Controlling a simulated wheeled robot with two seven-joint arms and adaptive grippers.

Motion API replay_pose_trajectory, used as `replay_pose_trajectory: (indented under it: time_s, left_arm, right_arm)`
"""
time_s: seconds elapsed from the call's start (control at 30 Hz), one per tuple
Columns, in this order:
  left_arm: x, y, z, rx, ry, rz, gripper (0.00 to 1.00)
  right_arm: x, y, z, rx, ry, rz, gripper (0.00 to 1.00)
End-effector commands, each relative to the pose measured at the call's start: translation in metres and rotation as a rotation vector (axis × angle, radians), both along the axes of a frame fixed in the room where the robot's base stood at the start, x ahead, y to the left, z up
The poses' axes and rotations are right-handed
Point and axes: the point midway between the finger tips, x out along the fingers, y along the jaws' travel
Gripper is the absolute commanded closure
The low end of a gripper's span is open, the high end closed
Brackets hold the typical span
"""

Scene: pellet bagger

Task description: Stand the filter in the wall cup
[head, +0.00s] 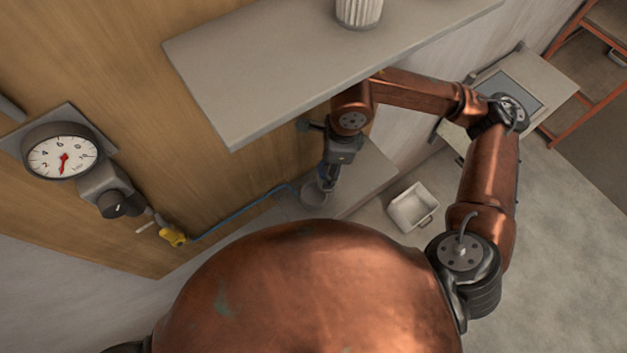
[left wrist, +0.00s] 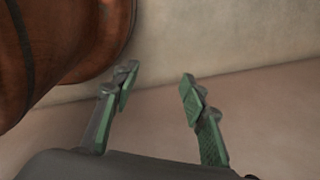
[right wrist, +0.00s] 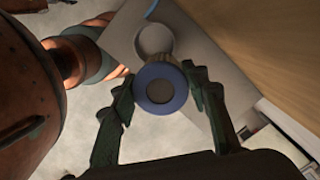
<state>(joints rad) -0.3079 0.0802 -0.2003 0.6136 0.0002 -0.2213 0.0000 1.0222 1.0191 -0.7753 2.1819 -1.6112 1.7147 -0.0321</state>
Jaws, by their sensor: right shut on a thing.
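My right gripper (right wrist: 160,90) is shut on the filter, a short cylinder with a blue end ring and a dark round hole (right wrist: 160,91). In the head view the right gripper (head: 328,178) points down below the shelf, with a bit of the filter's blue showing. The wall cup (head: 313,195) is a grey round cup just below and left of the gripper. In the right wrist view a pale round opening, apparently the cup (right wrist: 153,37), lies beyond the filter, partly covered by it. My left gripper (left wrist: 158,82) is open and empty, seen only in the left wrist view.
A grey shelf (head: 250,70) overhangs the work spot and carries a white ribbed cylinder (head: 358,10). A pressure gauge (head: 62,157), yellow fitting (head: 172,237) and blue hose (head: 240,216) are on the wooden wall. A white bin (head: 412,207) is at right.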

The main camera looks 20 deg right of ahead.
Motion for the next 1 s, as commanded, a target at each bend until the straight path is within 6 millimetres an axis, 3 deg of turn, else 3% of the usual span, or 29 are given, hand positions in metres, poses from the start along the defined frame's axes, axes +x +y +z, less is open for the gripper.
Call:
replay_pose_trajectory:
  time_s: [0.2, 0.43, 0.7, 1.0]
  left_arm:
    - [0.022, -0.001, 0.012, -0.002, -0.029, -0.005, 0.60]
    - [0.021, -0.001, 0.017, -0.002, -0.027, -0.005, 0.60]
    - [0.012, -0.001, 0.031, -0.002, -0.016, -0.001, 0.60]
    - [0.011, -0.001, 0.027, -0.002, -0.015, -0.001, 0.60]
  right_arm:
    - [0.002, 0.025, -0.030, 0.000, 0.005, 0.003, 0.88]
    - [0.003, 0.039, -0.047, 0.000, 0.005, 0.003, 0.88]
    - [0.004, 0.037, -0.076, 0.000, 0.003, 0.000, 0.88]
    - [0.004, 0.037, -0.079, -0.001, 0.001, 0.001, 0.88]
